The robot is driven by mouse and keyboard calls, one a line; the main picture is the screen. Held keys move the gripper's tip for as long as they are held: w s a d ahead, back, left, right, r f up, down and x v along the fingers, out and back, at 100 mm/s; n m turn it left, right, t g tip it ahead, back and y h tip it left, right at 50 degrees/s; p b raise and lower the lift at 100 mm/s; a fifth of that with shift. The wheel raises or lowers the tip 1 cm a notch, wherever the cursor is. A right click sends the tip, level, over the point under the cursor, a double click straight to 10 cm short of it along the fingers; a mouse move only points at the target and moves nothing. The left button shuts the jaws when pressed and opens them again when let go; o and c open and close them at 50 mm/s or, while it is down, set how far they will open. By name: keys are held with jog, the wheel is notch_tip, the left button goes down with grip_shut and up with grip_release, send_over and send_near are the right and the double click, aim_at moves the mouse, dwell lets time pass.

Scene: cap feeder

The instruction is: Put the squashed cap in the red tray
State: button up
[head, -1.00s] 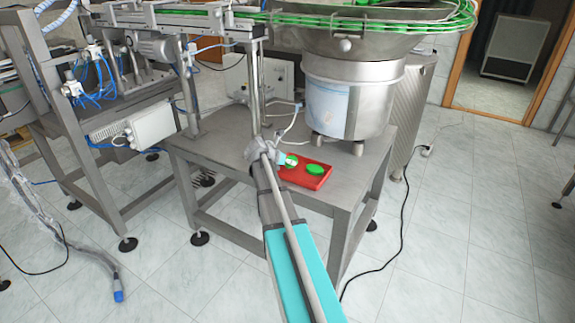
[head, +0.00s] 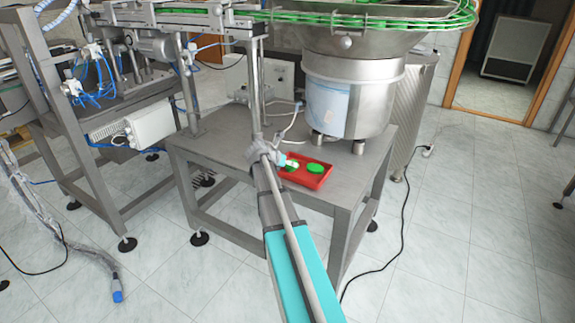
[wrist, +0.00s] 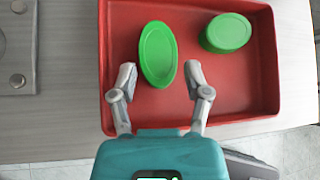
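The squashed cap (wrist: 158,53), green and oval, is in the left part of the red tray (wrist: 262,100) in the wrist view. My gripper (wrist: 161,70) is open, with one finger on each side of the cap's near end and a gap showing at the right finger. In the head view the cap (head: 292,167) shows beside my gripper (head: 289,161), partly hidden by it. The red tray (head: 318,183) sits on the grey metal table. I cannot tell whether the cap lies fully flat on the tray floor.
A round green cap (wrist: 227,32), perhaps more than one stacked, sits in the tray's right part; it also shows in the head view (head: 315,168). A steel feeder bowl stand (head: 378,95) rises behind the tray. A metal post (head: 254,85) stands behind my gripper.

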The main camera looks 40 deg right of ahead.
jog(key=shift+o, duration=0.5)
jog(key=shift+r, duration=0.15)
jog(key=shift+r+p, duration=0.65)
jog(key=shift+p, duration=0.15)
jog(key=p+v, duration=0.7)
jog(key=v, duration=0.4)
jog(key=shift+a+r, duration=0.15)
jog(key=shift+a, duration=0.25)
